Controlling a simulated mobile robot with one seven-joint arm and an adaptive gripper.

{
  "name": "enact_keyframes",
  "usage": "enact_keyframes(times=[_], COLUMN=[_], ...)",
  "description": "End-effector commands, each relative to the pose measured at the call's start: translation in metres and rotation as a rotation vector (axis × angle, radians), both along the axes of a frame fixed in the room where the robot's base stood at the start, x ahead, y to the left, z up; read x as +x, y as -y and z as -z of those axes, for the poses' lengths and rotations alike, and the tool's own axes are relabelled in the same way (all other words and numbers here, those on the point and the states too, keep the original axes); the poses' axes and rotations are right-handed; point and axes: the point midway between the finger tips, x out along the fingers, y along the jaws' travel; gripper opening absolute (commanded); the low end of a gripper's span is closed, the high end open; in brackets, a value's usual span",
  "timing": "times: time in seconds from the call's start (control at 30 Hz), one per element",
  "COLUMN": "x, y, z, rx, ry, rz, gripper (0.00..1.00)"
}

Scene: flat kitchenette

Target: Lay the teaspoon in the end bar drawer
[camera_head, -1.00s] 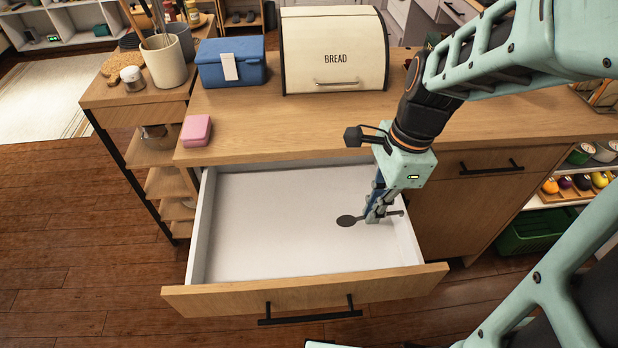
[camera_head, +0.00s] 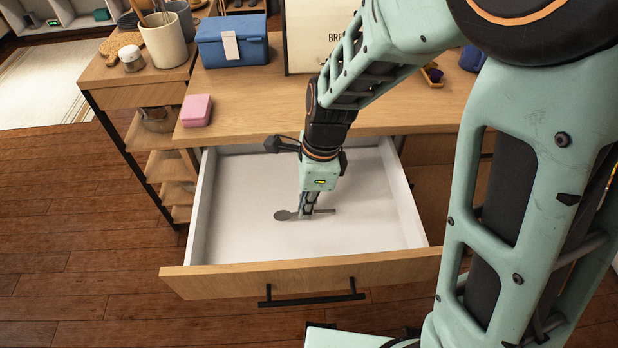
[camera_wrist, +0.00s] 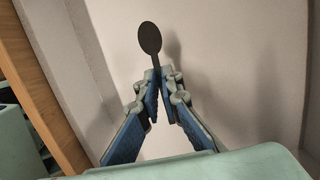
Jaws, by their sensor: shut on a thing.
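The dark teaspoon (camera_head: 283,215) is held level in the head view, with its bowl to the left and its handle end out to the right of my fingers. My gripper (camera_head: 305,214) points down and is shut on the handle, over the middle of the open drawer (camera_head: 222,235). In the wrist view, the spoon's bowl (camera_wrist: 150,39) sticks out beyond the fingertips of my gripper (camera_wrist: 156,76). The drawer is white inside with a wooden front, and holds nothing else that I can see. I cannot tell whether the spoon touches the drawer floor.
The counter (camera_head: 250,110) above the drawer holds a pink block (camera_head: 196,110), a blue box (camera_head: 232,52) and a bread box (camera_head: 305,40), partly hidden by my arm. A side shelf with jars stands at the left. The drawer floor around the spoon is clear.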

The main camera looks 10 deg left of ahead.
Motion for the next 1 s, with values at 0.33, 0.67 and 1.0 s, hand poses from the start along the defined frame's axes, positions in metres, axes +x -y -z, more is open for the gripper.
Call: enact_keyframes(times=[0.33,0.67,1.0], x=[0.000,0.000,0.000], y=[-0.006,-0.006,-0.006], z=[0.038,0.042,0.040], rx=[0.000,0.000,0.000], ry=[-0.001,-0.001,-0.001], rz=[-0.002,-0.002,-0.002], gripper=[0.00,0.00,0.23])
